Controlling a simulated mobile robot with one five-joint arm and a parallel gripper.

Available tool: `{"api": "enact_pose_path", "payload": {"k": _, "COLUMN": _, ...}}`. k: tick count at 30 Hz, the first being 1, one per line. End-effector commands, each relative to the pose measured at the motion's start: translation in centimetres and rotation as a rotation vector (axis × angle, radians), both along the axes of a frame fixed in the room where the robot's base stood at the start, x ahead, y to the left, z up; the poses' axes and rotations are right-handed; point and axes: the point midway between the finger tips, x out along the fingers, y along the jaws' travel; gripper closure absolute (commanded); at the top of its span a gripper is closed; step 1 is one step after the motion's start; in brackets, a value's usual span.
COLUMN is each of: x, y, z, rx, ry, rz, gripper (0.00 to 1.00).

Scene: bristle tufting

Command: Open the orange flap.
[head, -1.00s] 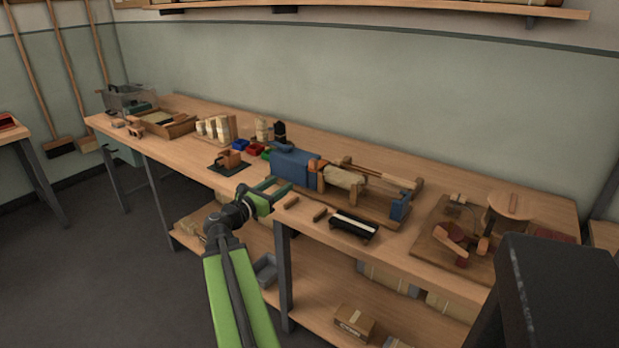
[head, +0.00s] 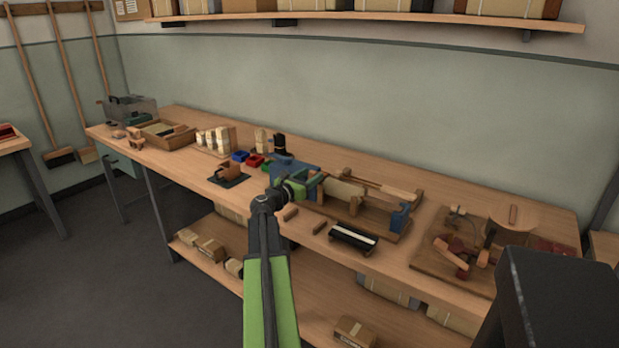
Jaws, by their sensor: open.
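The blue machine housing (head: 296,165) stands on the workbench, mid-picture in the head view. My gripper (head: 312,183) is open, right at the housing's front right end. The orange part at that end is mostly hidden behind my green fingers, so I cannot tell whether they touch it or how the flap stands. A pale roll (head: 343,192) lies just right of my gripper on the same machine.
The workbench (head: 190,168) carries a blue end block (head: 400,217), a black brush-like piece (head: 353,237) and small wooden blocks in front of the machine. An orange-brown piece (head: 229,172) sits on a dark mat to the left.

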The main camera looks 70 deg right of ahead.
Motion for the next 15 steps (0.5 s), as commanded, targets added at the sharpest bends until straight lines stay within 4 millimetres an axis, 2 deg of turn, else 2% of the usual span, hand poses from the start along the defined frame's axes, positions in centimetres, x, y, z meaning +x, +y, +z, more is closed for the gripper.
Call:
{"api": "enact_pose_path", "payload": {"k": 8, "x": -0.04, "y": -0.23, "z": 0.00, "rx": 0.000, "ry": 0.000, "rz": 0.001, "gripper": 0.52}}
{"api": "enact_pose_path", "payload": {"k": 15, "x": -0.01, "y": -0.20, "z": 0.00, "rx": 0.000, "ry": 0.000, "rz": 0.001, "gripper": 0.81}}
